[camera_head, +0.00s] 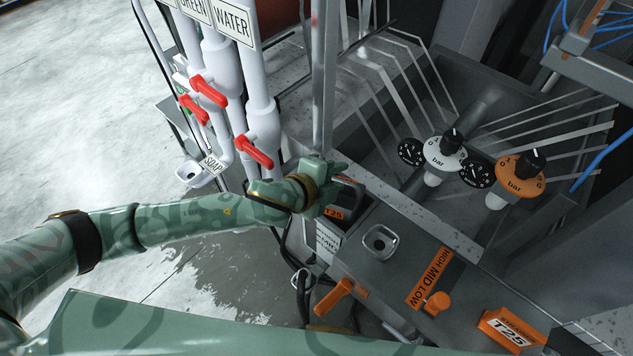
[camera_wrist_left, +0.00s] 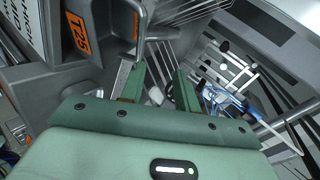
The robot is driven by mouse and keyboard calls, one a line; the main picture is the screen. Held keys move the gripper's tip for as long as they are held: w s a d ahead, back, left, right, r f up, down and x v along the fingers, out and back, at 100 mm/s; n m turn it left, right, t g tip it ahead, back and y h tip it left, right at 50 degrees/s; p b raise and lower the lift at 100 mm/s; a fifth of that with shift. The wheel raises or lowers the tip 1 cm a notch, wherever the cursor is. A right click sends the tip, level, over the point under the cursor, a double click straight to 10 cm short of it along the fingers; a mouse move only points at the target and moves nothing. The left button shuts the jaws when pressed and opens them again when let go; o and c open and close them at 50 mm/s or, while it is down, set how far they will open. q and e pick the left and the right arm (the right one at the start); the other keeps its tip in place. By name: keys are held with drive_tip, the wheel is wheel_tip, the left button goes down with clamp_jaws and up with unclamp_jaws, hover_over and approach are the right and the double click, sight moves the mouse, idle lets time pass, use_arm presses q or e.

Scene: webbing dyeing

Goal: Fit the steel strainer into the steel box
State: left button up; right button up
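My left gripper (camera_head: 338,170) is at the upright metal post, behind the T25-labelled front of the grey machine. In the left wrist view its two green fingers (camera_wrist_left: 160,84) stand apart, and I see nothing clearly clamped between them. The grey steel trough (camera_head: 395,180) with webbing strips lies just right of the gripper; I cannot tell whether this is the steel box. I cannot pick out the steel strainer for certain in either view. My right gripper is not in view.
Red-handled valves (camera_head: 252,150) on white pipes stand left of the gripper. Two gauge units, one white (camera_head: 446,152) and one orange (camera_head: 520,178), stand right. An orange lever (camera_head: 334,296) and an orange knob (camera_head: 437,303) stick out in front. Open floor lies left.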

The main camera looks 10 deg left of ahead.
use_arm(q)
drive_tip(key=v, duration=1.1)
drive_tip(key=w+a+f+n+t+y, duration=0.1)
drive_tip(key=w+f+n, duration=0.2)
drive_tip(key=f+n, duration=0.25)
drive_tip(key=w+a+f+n+y, duration=0.1)
drive_tip(key=w+a+f+n, duration=0.1)
drive_tip(key=w+f+n, duration=0.3)
drive_tip(key=s+a+f+n+g+y, duration=0.1)
drive_tip(key=s+a+f, duration=0.2)
drive_tip(key=f, duration=0.4)
drive_tip(key=s+a+f+n+g+y, duration=0.1)
drive_tip(key=s+a+f, duration=0.25)
drive_tip(key=f, duration=0.35)
drive_tip(key=s+a+f+n+g+y, duration=0.1)
drive_tip(key=s+a+f+n, duration=0.2)
drive_tip(key=f, duration=0.4)
drive_tip(key=s+a+f+n+g, duration=0.1)
drive_tip(key=s+f, duration=0.4)
drive_tip(key=s, duration=0.5)
drive_tip(key=s+a+f+n+g+y, duration=0.1)
drive_tip(key=s+f, duration=0.4)
drive_tip(key=s, duration=0.5)
drive_tip(key=s+a+f+n+g+y, duration=0.1)
drive_tip(key=s+a+f+g, duration=0.2)
drive_tip(key=s, duration=0.8)
wheel_tip(320, 180, down, 2)
drive_tip(key=shift+a+f+g+p, duration=0.1)
drive_tip(key=shift+a+g+p, duration=0.1)
drive_tip(key=shift+g+p, duration=0.3)
